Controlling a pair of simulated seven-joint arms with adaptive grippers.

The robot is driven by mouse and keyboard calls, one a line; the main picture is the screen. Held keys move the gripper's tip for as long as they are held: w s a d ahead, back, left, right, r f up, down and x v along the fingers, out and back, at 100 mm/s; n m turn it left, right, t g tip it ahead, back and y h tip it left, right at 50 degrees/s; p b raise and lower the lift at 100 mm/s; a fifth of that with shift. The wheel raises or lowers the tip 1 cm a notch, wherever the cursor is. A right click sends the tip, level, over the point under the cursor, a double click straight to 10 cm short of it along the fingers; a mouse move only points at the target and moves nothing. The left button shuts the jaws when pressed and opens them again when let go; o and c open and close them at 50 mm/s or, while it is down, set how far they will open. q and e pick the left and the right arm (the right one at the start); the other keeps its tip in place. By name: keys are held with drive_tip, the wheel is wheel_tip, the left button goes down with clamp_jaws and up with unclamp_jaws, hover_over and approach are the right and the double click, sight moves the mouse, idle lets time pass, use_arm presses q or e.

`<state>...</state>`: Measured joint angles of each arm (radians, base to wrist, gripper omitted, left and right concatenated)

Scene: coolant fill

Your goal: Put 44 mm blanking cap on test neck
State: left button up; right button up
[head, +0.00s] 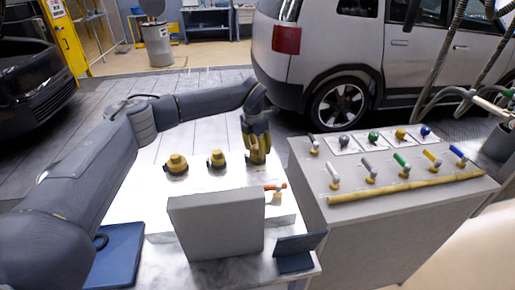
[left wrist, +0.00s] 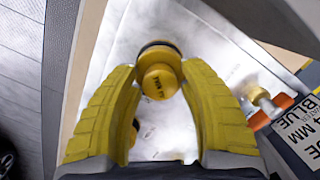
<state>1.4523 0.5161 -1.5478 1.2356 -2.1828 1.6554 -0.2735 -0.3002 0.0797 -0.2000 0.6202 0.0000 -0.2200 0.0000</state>
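Two yellow blanking caps with dark bases stand on the left table, one at the left (head: 177,163) and one beside it (head: 216,159). My left gripper (head: 257,158) points down at the right end of their row. In the left wrist view a yellow cap with dark lettering (left wrist: 160,82) sits between its fingertips, with the fingers close on both sides. Whether they touch it is not clear. The lettering is too small to read surely. A pale post with an orange bar (head: 277,196) stands to the right. I cannot tell which fitting is the test neck. My right gripper does not show.
A grey box (head: 215,228) stands at the table's front, with a dark card stand (head: 296,252) beside it. Its card reads "44 MM" and "BLUE" in the wrist view (left wrist: 296,130). The right bench (head: 350,228) carries several coloured fittings and a yellow strip (head: 400,189).

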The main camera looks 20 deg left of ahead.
sight(255, 148)
use_arm(q)
drive_tip(key=shift+o, duration=0.2)
wheel_tip(255, 148, up, 12)
drive_tip(key=s, duration=0.1)
drive_tip(key=shift+s+a, duration=0.15)
drive_tip(key=shift+a, duration=0.2)
idle(0.3)
